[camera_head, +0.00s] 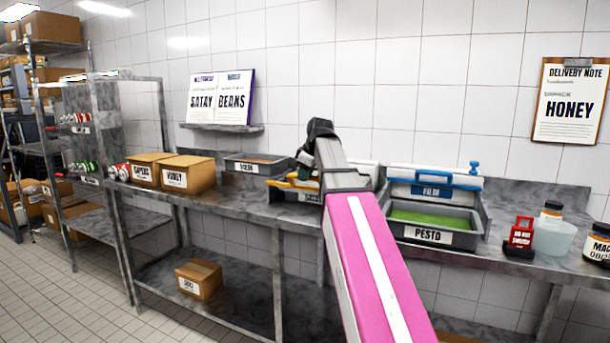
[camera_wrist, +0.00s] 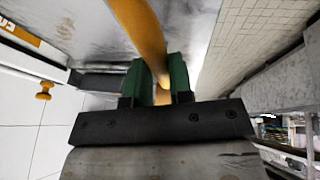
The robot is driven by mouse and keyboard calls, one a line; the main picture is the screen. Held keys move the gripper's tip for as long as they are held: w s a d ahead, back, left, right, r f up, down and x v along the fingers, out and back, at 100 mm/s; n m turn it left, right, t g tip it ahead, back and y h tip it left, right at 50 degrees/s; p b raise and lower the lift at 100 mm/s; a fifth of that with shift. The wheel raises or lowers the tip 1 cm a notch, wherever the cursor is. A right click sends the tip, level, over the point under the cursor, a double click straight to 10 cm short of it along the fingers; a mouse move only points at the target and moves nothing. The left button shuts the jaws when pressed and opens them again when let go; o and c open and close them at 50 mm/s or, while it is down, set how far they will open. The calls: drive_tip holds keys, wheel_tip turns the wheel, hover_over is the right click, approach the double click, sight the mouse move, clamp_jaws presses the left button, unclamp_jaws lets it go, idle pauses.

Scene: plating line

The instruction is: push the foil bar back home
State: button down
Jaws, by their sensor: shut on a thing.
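A yellow-orange bar (camera_wrist: 142,28) runs between the two green fingers of my gripper (camera_wrist: 157,86) in the wrist view. The fingers are shut on it. In the head view the yellow bar (camera_head: 288,184) shows at the left of my pink arm, on a dispenser on the counter. My arm hides much of this dispenser and most of the gripper. The word foil cannot be read on it. A second dispenser to the right has a blue bar (camera_head: 432,178) and a blue label that seems to read FILM.
A pesto tray (camera_head: 432,237) with green contents sits in front of the blue-bar dispenser. A red tag (camera_head: 521,232), a glass bowl (camera_head: 553,238) and jars stand further right. Cardboard boxes (camera_head: 188,173) and a grey tray (camera_head: 257,163) stand left. An orange knob (camera_wrist: 44,88) shows in the wrist view.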

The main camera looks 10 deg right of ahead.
drive_tip(key=w+d, duration=0.7)
drive_tip(key=w, duration=0.3)
drive_tip(key=w+d, duration=0.8)
drive_tip(key=w, duration=0.3)
drive_tip(key=shift+w+d, duration=0.15)
drive_tip(key=shift+d, duration=0.1)
drive_tip(key=c, duration=1)
unclamp_jaws()
drive_tip(key=shift+w+d, duration=0.1)
drive_tip(key=v, duration=1)
drive_tip(key=shift+r, duration=0.35)
drive_tip(key=shift+s, duration=0.25)
